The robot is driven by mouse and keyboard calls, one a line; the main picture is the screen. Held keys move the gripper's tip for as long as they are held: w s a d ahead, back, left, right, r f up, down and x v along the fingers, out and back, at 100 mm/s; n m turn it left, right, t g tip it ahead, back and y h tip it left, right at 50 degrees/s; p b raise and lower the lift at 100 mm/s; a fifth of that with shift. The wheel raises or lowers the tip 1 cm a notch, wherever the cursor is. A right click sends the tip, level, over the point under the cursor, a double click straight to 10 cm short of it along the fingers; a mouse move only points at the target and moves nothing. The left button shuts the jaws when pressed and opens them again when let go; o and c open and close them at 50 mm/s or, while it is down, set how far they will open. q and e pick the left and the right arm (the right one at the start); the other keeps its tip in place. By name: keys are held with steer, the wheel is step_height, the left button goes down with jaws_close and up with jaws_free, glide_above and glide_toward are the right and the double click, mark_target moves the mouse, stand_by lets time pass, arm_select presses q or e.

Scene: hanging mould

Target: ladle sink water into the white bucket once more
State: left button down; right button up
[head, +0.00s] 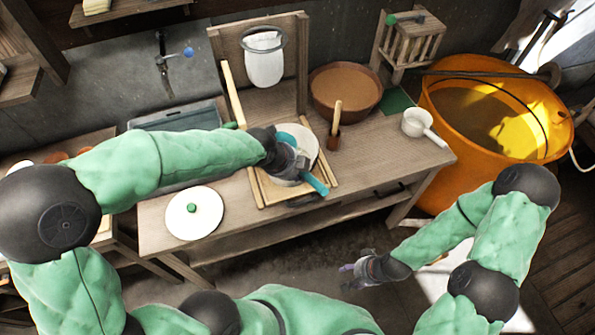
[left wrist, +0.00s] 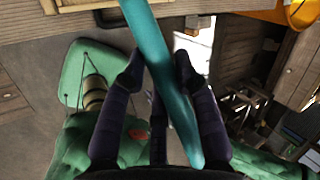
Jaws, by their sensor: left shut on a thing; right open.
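The white bucket (head: 309,142) stands on the wooden table inside a wooden frame, partly hidden by my left gripper. My left gripper (head: 301,164) is over the bucket, shut on the teal handle of the ladle (head: 317,184). In the left wrist view the ladle handle (left wrist: 160,60) runs between the fingertips (left wrist: 160,72) and out of the top edge. The ladle's bowl cannot be made out clearly. The sink (head: 180,118) is at the back left, partly behind my left arm; its water is not seen. My right gripper (head: 366,269) is open and empty, low before the table.
A white lid with a green knob (head: 186,224) lies left on the table. A brown bowl (head: 345,91), a white dipper (head: 419,122) and a hanging white mould (head: 264,66) are behind and right of the bucket. An orange tub (head: 441,98) stands at the right.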

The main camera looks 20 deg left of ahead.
arm_select(q)
steer(key=shift+s+f+t+b, duration=0.15)
steer(key=shift+f+t+b, duration=0.3)
steer(key=shift+b, duration=0.55)
step_height(320, 180, up, 2)
steer(key=shift+p, duration=0.95)
steer(key=shift+r+p, duration=1.25)
steer(key=shift+r, duration=0.4)
steer(key=shift+f, duration=0.1)
